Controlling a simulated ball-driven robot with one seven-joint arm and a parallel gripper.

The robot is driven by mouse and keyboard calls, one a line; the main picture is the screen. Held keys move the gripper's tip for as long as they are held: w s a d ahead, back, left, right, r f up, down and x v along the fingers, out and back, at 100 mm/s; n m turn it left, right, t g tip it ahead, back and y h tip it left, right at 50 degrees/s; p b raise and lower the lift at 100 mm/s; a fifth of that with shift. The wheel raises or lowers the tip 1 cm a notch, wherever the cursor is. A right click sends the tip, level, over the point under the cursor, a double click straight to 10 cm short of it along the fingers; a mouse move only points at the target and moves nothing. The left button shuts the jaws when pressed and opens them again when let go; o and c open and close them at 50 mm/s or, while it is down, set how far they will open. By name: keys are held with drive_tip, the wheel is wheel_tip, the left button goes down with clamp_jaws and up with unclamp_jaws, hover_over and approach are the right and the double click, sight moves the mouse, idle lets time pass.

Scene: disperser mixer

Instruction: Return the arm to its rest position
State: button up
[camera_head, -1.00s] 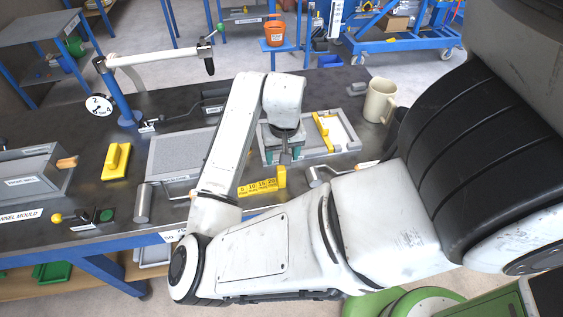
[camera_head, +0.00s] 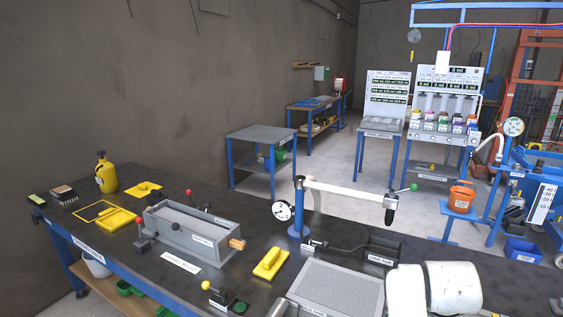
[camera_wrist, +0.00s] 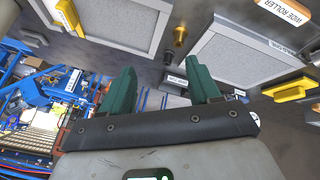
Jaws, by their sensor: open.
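My gripper (camera_wrist: 160,88) shows in the wrist view with its two green fingers spread apart and nothing between them. Part of my white arm (camera_head: 435,290) shows at the bottom right of the head view; the gripper itself is out of that view. The wrist view is tilted, with the bench top and its trays along the top and the blue equipment at the left. I see no contact between the fingers and anything.
The dark bench (camera_head: 130,252) carries a grey mould (camera_head: 185,238), a yellow block (camera_head: 270,263), a flat grey tray (camera_head: 335,288) and a blue post (camera_head: 299,212) with a white arm. A yellow bottle (camera_head: 106,175) stands at the far left. An orange bucket (camera_head: 461,197) stands beyond the bench.

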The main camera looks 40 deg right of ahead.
drive_tip(key=s+a+f+n+y, duration=0.2)
drive_tip(key=a+f, duration=0.6)
drive_tip(key=a, duration=0.5)
drive_tip(key=s+a+f+n+y, duration=0.3)
drive_tip(key=a+f+n, duration=0.2)
drive_tip(key=a, duration=0.8)
wheel_tip(320, 180, down, 3)
drive_tip(key=shift+s+a+f+g+y, duration=0.15)
drive_tip(key=shift+s+a+g+y, duration=0.15)
drive_tip(key=shift+a+g+y, duration=0.1)
drive_tip(key=shift+d, duration=0.1)
drive_tip(key=shift+c, duration=0.4)
